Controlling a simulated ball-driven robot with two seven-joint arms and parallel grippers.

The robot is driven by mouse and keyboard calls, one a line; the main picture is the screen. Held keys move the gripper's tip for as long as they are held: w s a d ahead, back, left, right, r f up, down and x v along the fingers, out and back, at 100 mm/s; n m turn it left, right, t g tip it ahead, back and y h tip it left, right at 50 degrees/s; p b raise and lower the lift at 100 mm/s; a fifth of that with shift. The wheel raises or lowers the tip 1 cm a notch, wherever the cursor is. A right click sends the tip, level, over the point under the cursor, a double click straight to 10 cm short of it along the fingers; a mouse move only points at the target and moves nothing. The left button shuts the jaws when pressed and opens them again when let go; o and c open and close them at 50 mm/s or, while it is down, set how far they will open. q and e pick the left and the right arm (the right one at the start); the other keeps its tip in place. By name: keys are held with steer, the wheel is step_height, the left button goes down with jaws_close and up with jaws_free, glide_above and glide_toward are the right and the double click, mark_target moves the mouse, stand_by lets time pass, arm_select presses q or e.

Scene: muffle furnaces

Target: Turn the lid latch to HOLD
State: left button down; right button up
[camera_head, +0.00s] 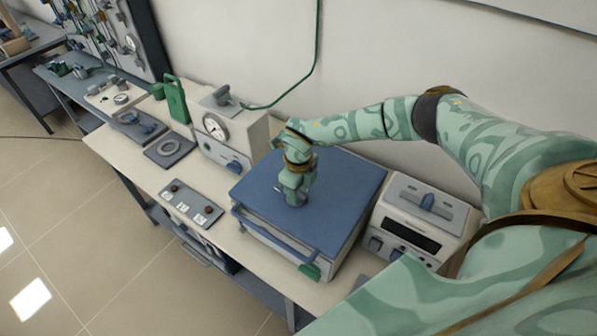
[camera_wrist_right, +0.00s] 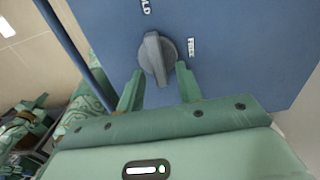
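The lid latch is a round grey knob (camera_wrist_right: 157,55) with a raised bar, on the blue lid (camera_head: 328,205) of a box-shaped furnace. In the right wrist view the bar runs nearly up and down the picture. A partly cut-off label ending in "LD" (camera_wrist_right: 146,6) is above the knob, and a "FREE" label (camera_wrist_right: 191,47) is to its right. My right gripper (camera_wrist_right: 160,78) is open, with its fingertips apart at the near side of the knob. In the head view my right gripper (camera_head: 296,196) points down at the lid and mostly hides the knob. My left gripper is not in view.
A blue handle bar (camera_head: 275,236) runs along the lid's front edge. A white control unit (camera_head: 415,222) stands to the right, a gauge box (camera_head: 228,140) to the left. A switch panel (camera_head: 191,203) lies at the bench's front. A green cable (camera_head: 290,92) hangs behind.

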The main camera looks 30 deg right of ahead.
mark_target(299, 195)
step_height(299, 195, up, 16)
steer(key=shift+f+b, duration=0.25)
steer(key=shift+b, duration=0.1)
steer(key=shift+f, duration=0.1)
stand_by(0.4)
